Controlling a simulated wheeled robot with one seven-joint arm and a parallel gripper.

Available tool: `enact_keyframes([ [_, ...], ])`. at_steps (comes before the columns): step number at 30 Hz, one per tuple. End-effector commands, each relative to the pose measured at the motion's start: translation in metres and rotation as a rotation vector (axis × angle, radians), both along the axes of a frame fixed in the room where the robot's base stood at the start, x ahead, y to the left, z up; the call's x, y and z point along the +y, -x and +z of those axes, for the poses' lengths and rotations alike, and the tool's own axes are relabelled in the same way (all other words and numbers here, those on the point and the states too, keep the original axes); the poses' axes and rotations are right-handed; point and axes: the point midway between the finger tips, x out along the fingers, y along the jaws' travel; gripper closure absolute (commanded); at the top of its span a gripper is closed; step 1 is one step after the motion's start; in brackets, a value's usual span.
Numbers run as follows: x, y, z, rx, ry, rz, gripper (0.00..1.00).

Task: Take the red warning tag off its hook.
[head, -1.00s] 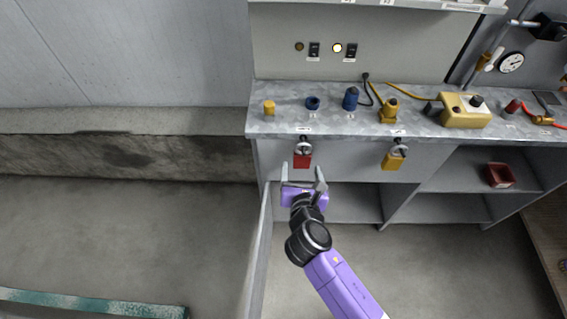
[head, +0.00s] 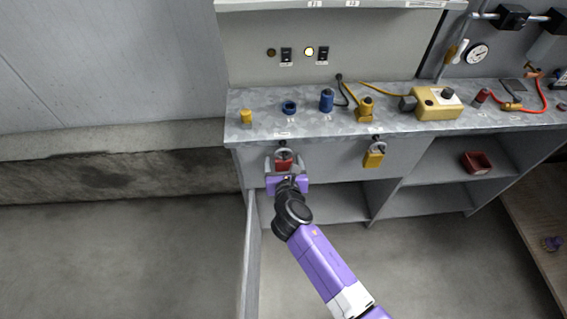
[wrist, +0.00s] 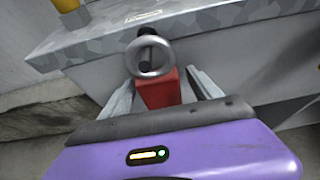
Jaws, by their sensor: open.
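The red warning tag (head: 283,165) hangs by a grey ring from a dark hook (head: 282,144) on the front of the grey bench, below its top edge. In the wrist view the tag (wrist: 159,89) hangs under the ring (wrist: 150,57), and the dark hook (wrist: 148,35) passes through the ring. My gripper (head: 284,164) is at the tag, with one finger on each side of it. The fingers (wrist: 160,90) are open, and the tag sits between them. The tag's lower part is hidden behind my gripper's body.
A yellow tag (head: 373,159) hangs on another hook to the right. The metal bench top (head: 330,126) above carries blue and yellow fittings and a yellow control box (head: 437,104). A thin grey panel edge (head: 248,250) stands left of my arm. Open shelves lie to the right.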

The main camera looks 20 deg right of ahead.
Motion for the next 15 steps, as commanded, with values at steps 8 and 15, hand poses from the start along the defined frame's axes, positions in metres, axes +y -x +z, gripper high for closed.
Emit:
enact_keyframes([
  [8,0.0002,0.0002,0.0001,0.000,0.000,0.000,0.51],
  [15,0.0005,0.0002,0.0006,-0.001,0.000,0.001,0.95],
])
